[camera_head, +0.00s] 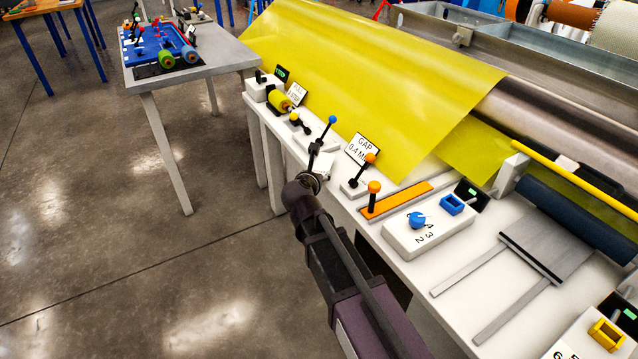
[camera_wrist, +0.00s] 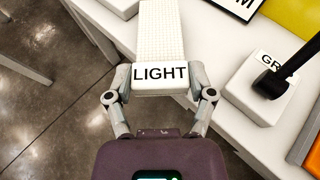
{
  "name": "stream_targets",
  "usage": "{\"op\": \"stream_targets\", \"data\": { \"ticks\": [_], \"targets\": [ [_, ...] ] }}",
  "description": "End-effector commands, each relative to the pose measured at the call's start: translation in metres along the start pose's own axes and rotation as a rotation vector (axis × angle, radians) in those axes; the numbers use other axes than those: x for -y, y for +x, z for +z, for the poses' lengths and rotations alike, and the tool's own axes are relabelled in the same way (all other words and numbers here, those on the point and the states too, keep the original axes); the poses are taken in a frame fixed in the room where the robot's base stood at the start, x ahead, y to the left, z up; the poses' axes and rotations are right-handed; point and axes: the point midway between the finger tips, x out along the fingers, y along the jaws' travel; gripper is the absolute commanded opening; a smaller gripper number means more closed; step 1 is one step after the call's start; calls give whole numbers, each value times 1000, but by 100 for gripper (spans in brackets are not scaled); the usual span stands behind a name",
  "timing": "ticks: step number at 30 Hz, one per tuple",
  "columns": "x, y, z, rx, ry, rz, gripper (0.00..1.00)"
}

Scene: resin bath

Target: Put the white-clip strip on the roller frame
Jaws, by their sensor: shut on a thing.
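My gripper (camera_head: 312,182) is at the near edge of the long white table. In the wrist view, my gripper (camera_wrist: 160,80) is shut on a white block (camera_wrist: 160,90) lettered LIGHT, with a finger at each side. A white ribbed panel (camera_wrist: 165,35) extends beyond the lettering. I cannot tell whether the block touches the table. In the head view, a yellow bar (camera_head: 585,182) with a white piece (camera_head: 567,163) lies beside the rollers at the right. I cannot tell whether this is the white-clip strip. A white bracket (camera_head: 508,174) stands at its left end.
A lever with an orange knob (camera_head: 374,187) and an orange slotted strip (camera_head: 408,198) are right of my gripper. A white box with a blue knob (camera_head: 416,218) stands further right. A yellow sheet (camera_head: 370,85) spans behind. Open floor lies left.

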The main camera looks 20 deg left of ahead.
Motion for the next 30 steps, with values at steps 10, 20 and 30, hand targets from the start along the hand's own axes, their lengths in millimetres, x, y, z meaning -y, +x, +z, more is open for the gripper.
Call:
{"op": "stream_targets", "data": {
  "ticks": [10,20,30],
  "targets": [
    [0,8,-20,0,0,1,34],
    [-1,8,-20,0,0,1,34],
    [-1,9,-22,0,-1,1,100]
  ]
}}
